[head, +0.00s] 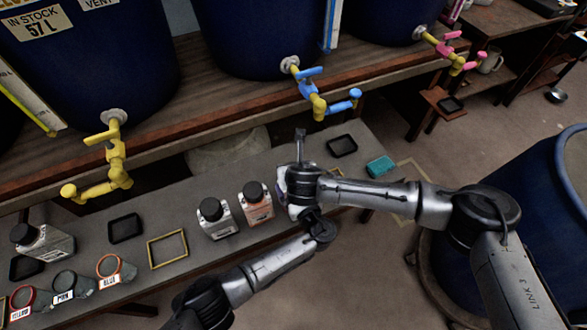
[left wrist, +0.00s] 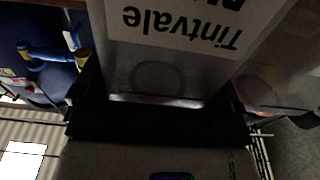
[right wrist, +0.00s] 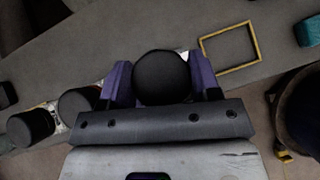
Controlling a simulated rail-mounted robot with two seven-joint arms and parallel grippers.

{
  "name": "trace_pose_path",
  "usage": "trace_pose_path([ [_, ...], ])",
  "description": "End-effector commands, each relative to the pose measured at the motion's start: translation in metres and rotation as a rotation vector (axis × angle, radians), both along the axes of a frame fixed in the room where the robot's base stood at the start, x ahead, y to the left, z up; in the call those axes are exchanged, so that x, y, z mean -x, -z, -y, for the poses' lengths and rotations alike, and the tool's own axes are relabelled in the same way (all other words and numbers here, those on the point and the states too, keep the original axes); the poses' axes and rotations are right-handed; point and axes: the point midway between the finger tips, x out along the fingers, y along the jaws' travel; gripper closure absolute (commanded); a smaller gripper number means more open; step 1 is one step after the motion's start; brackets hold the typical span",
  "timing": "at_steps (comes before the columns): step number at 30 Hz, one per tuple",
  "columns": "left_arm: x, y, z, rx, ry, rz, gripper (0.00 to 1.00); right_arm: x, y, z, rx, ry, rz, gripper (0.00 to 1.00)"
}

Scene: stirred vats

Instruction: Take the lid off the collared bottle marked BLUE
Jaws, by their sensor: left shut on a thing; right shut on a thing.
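A pale bottle (left wrist: 165,75) fills the left wrist view, with an upside-down label reading "Tintvale"; the colour word is cut off. My left gripper (left wrist: 160,105) is shut on its body. A round black lid (right wrist: 162,78) is between the fingers of my right gripper (right wrist: 162,88), which is shut on it from above. A pale corner of the bottle shows just behind the lid; whether the lid is still seated is hidden. In the head view both grippers meet at the bench, and only a sliver of this bottle (head: 281,187) shows.
Two other black-lidded bottles, one white (head: 218,222) and one orange (head: 258,205), stand close to the left. Another bottle (head: 42,240) is at far left, near several labelled cups (head: 112,270). A yellow frame (head: 167,250), black trays (head: 342,146) and a teal block (head: 380,166) lie on the bench.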

Motion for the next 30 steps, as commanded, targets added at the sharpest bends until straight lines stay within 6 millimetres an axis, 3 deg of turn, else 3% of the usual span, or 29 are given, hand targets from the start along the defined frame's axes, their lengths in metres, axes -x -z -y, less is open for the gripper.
trace_pose_path([
  [8,0.0,0.0,0.0,0.0,0.0,0.0,0.52,0.0,-0.007,0.0,-0.002,0.0,0.002,0.71],
  [18,0.0,0.0,0.0,0.0,0.0,0.0,0.52,0.0,-0.039,0.0,0.0,-0.001,0.001,0.71],
  [24,0.0,0.0,0.0,0.0,0.0,0.0,0.52,0.0,-0.04,0.0,0.0,0.0,0.0,0.71],
  [25,0.0,0.0,0.0,0.0,0.0,0.0,0.08,0.0,-0.04,0.0,0.0,0.0,0.0,0.71],
  [27,0.0,0.0,0.0,0.0,0.0,0.0,0.01,0.0,-0.04,0.0,0.0,0.0,0.0,0.71],
  [30,0.0,0.0,0.0,0.0,0.0,0.0,0.0,0.0,-0.04,0.0,0.0,0.0,0.0,0.71],
])
